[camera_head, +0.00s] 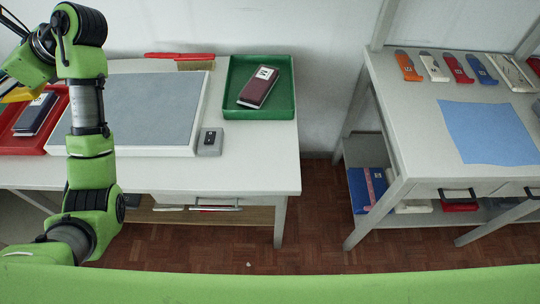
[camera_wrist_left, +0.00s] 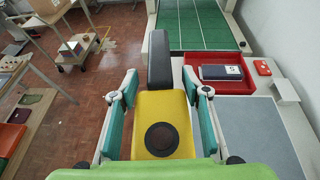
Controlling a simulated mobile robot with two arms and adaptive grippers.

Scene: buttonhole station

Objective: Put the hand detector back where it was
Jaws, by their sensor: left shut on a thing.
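The hand detector (camera_wrist_left: 162,112) is a yellow body with a dark round disc and a long dark paddle. In the left wrist view it lies between the two fingers of my left gripper (camera_wrist_left: 161,88), which is shut on it. The paddle points away from the wrist, toward the green belt and red tray side. In the head view a yellow part of the detector (camera_head: 18,95) shows at the left edge, by the red tray, partly hidden by my arm and cut off by the frame. My right gripper is not in view.
A red tray (camera_wrist_left: 205,82) with a dark case stands near the paddle. A grey mat (camera_head: 155,108), a small grey box (camera_head: 209,143) and a green tray (camera_head: 285,105) with a dark red case share the table. A green belt (camera_wrist_left: 200,25) lies beyond. Floor separates the right table.

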